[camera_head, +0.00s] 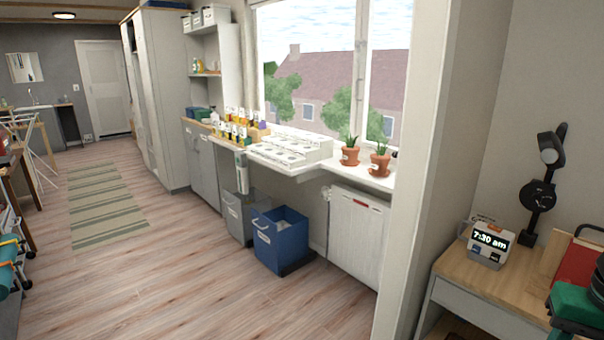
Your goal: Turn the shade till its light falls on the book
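A red, flat thing (578,262), perhaps the book, is on the table at the right edge, partly hidden by a green object.
The table (490,308) also bears a clock reading 7:30 am (487,243). A wall edge (420,170) juts out left of the table. Blue (281,240) and grey bins stand under the window. The wooden floor (150,280) is mostly clear.

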